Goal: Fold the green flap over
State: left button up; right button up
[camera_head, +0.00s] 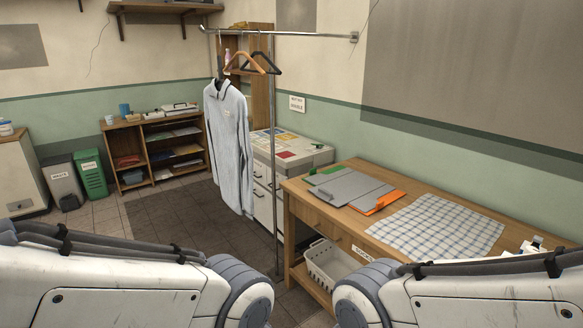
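A grey folding board (348,188) lies on the wooden table at the right. Its green flap (326,173) shows as a small green piece at the board's far left edge. An orange flap (384,201) is at the board's right end, next to a checked cloth. The board looks mostly flat; I cannot tell how each panel is hinged. My two arms reach in at the bottom left and bottom right, but neither gripper is in view.
The wooden table (303,198) carries a checked cloth (437,227). A white basket (328,266) sits on its lower shelf. A metal rail post (275,220) stands just left of the table, with a pale shirt (230,140) hanging beside it. Floor left of the shirt is clear.

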aim_at(312, 171)
jog(key=u, duration=0.65)
jog(key=i, duration=2.1)
jog(key=z, duration=0.7)
jog(key=i, duration=0.6)
jog(key=z, duration=1.15)
jog(key=i, duration=0.35)
jog(key=z, duration=0.35)
